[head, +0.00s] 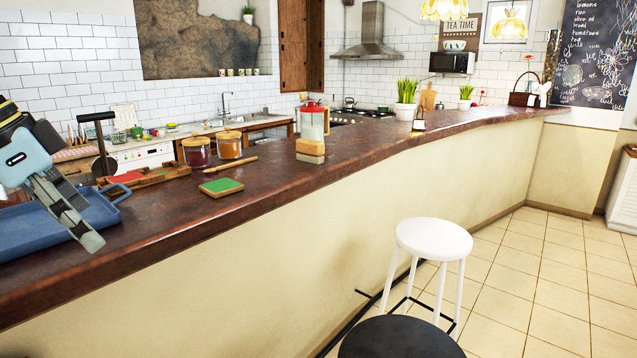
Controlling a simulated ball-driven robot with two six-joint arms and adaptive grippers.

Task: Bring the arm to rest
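My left gripper (92,222) comes in from the left edge, over the front left end of the brown counter (270,185). Its grey fingers point down and to the right, in front of a blue tray (102,215). The fingers overlap from this angle, so their opening is unclear. I see nothing held between them. My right gripper is not in view.
On the counter stand a wooden holder with a red pad (125,178), two jars (197,152), a green pad (221,187), a wooden stick (231,164), a brush-like block (310,150) and a red-lidded jar (313,122). White (434,240) and black (398,338) stools stand in front.

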